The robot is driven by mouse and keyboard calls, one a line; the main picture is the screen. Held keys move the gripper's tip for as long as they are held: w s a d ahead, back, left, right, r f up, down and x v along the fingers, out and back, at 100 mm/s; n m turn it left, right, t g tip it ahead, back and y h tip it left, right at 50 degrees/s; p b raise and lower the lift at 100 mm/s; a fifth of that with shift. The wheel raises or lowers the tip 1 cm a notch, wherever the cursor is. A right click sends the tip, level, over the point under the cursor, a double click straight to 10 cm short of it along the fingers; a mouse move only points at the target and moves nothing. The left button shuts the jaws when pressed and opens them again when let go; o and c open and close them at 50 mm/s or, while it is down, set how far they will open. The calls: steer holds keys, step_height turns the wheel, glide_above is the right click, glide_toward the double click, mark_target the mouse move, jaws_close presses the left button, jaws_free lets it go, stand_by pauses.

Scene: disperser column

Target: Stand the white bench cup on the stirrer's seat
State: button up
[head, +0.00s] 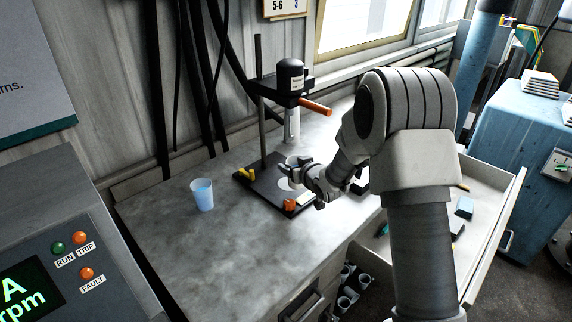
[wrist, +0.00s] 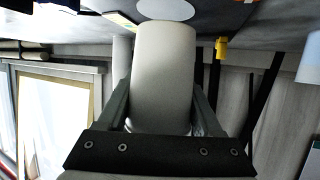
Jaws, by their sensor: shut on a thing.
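My gripper (wrist: 162,98) is shut on the white bench cup (wrist: 165,62), with one finger on each side of it in the wrist view. The stirrer's seat, a pale round disc (wrist: 165,9), shows just beyond the cup's end there. In the head view my gripper (head: 292,171) is low over the dark base plate (head: 254,184) of the stirrer, beside its pale disc (head: 287,184). My gripper mostly hides the cup in that view. I cannot tell whether the cup touches the seat. The stirrer's black head (head: 290,76) with an orange handle is above.
A light-blue cup (head: 202,194) stands on the bench (head: 165,250), left of the base plate. A yellow clamp (head: 246,174) and an orange knob (head: 290,204) are on the plate. An open drawer (head: 497,240) juts out at right. The front left of the bench is clear.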

steer(key=w, duration=0.1)
steer(key=w+a, duration=0.1)
steer(key=w, duration=0.1)
steer(key=w+a, duration=0.1)
steer(key=w, duration=0.1)
steer(key=shift+w, duration=0.1)
steer(key=shift+f, duration=1.75)
steer(key=shift+f, duration=0.15)
steer(key=o, duration=1.4)
steer(key=shift+o, duration=0.2)
steer(key=shift+a, duration=0.1)
